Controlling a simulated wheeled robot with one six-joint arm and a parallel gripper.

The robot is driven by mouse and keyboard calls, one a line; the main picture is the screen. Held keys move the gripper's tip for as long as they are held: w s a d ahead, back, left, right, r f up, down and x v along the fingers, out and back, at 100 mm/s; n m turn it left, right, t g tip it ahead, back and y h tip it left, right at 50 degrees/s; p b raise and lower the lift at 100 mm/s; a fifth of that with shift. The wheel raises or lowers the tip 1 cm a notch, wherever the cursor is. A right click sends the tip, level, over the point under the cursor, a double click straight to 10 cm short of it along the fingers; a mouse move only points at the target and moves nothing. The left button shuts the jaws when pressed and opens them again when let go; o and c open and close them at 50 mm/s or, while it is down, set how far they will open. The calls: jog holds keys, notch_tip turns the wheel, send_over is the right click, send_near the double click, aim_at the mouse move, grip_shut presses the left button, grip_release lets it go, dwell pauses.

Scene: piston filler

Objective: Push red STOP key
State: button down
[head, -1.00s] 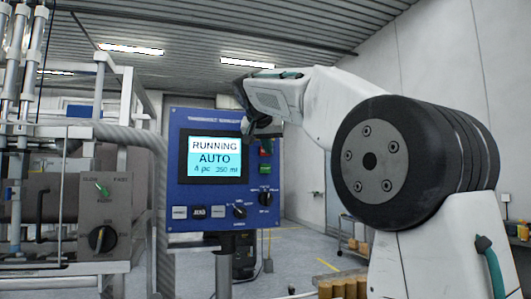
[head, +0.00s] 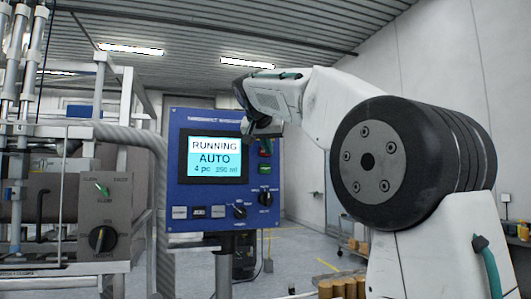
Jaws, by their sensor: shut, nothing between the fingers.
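The blue control panel (head: 178,150) stands on a post left of centre, and its screen (head: 214,158) reads RUNNING, AUTO, 4 pc, 250 ml. The red key (head: 265,154) is on the panel's right side, just above a green key (head: 265,169). It is small and partly hidden by my gripper. My gripper (head: 251,140) is shut and empty, at the panel's upper right, close to the red key. I cannot tell whether it touches the key or the panel.
Below the screen is a row of small buttons (head: 198,212) with black rotary knobs (head: 240,211) to their right. Left of the panel stands the filler frame with a grey switch box (head: 104,215). Grey floor shows behind, with a cart (head: 352,243) at the right.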

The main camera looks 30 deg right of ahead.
jog(key=shift+w+d, duration=0.1)
jog(key=shift+w, duration=0.25)
jog(key=shift+w+d, duration=0.1)
jog(key=shift+w, duration=0.3)
dwell(0.6)
jog(key=shift+s, duration=0.15)
jog(key=shift+s+a, duration=0.25)
jog(key=shift+s, duration=0.4)
jog(key=s, duration=0.2)
jog(key=s+a, duration=0.1)
jog(key=s, duration=0.2)
jog(key=shift+a, duration=0.15)
jog(key=shift+w, duration=0.1)
dwell(0.8)
